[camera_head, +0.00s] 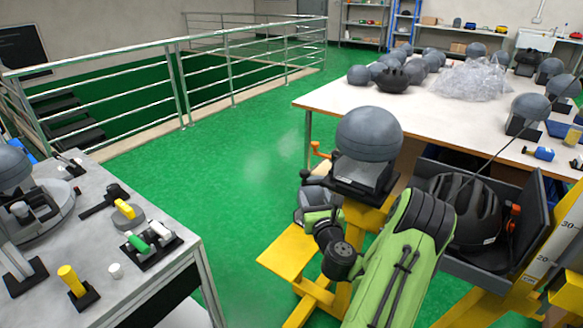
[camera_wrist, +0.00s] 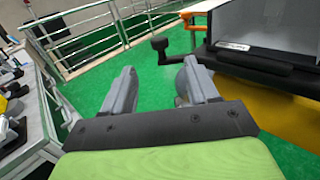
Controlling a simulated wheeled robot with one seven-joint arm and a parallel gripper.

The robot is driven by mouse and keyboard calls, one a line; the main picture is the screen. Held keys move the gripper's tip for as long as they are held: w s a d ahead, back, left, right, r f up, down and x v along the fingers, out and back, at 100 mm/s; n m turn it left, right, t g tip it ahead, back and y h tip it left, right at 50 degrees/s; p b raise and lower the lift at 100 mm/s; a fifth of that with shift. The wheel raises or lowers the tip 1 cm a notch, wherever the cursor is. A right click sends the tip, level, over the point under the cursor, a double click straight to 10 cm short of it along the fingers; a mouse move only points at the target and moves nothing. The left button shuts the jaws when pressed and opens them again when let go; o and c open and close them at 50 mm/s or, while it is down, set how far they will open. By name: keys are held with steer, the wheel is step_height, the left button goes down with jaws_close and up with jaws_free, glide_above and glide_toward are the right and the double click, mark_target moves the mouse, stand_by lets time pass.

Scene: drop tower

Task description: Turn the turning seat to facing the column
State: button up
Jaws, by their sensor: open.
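A grey headform (camera_head: 369,133) sits on a grey block with a black base plate, on a yellow stand (camera_head: 288,252) in the middle of the head view. This block looks like the turning seat (camera_head: 366,177). In the wrist view the seat's grey box (camera_wrist: 260,28) has an open side and a label, above a black plate. A crank with a black knob (camera_wrist: 159,44) sticks out to its left beside an orange post (camera_wrist: 195,16). My gripper (camera_wrist: 157,80) is open and empty, left of the seat and below the knob. My arm hides part of the stand.
A column with a scale (camera_head: 554,240) stands at the far right. A black helmet (camera_head: 464,212) lies in a dark tray near it. A white table (camera_head: 335,98) with several headforms stands behind. A grey bench (camera_head: 105,265) with tools is at left. Green floor lies clear between.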

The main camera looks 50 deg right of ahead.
steer(key=p+x, duration=0.7)
steer(key=x, duration=0.7)
steer(key=shift+w, duration=0.25)
steer(key=shift+r, duration=0.15)
jaws_close()
